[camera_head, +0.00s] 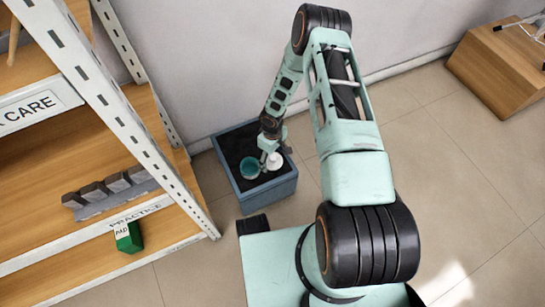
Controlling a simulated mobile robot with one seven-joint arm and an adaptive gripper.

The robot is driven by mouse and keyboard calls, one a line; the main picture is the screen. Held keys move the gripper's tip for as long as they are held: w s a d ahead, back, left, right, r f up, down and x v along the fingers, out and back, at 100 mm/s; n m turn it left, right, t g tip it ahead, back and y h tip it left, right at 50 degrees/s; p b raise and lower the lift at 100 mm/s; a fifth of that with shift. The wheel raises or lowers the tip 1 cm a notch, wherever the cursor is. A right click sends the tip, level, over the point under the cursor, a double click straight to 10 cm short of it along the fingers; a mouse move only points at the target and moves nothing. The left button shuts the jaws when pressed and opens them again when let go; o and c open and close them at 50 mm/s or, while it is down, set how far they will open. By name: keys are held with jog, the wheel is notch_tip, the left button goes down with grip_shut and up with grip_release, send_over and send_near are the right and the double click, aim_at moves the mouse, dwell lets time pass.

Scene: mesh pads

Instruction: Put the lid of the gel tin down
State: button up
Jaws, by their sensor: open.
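A small round teal tin (250,168) sits on the dark top of a blue box-like stand, near its front edge. A small white round piece (274,160), which looks like the lid, is just to the right of the tin. My gripper (268,156) is open, low over the stand, right at the white piece and beside the tin. The fingertips are small and partly overlap the white piece, so I cannot tell whether they touch it. The white piece appears to be at or close to the dark surface.
The blue stand (268,192) stands on the tiled floor against the wall. A wooden block (503,72) is at the upper right. Floor at right is clear.

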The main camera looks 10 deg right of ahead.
aim_at(273, 157)
notch_tip(273, 157, up, 12)
jog(key=p, duration=0.4)
jog(key=shift+r, duration=0.15)
dwell(0.3)
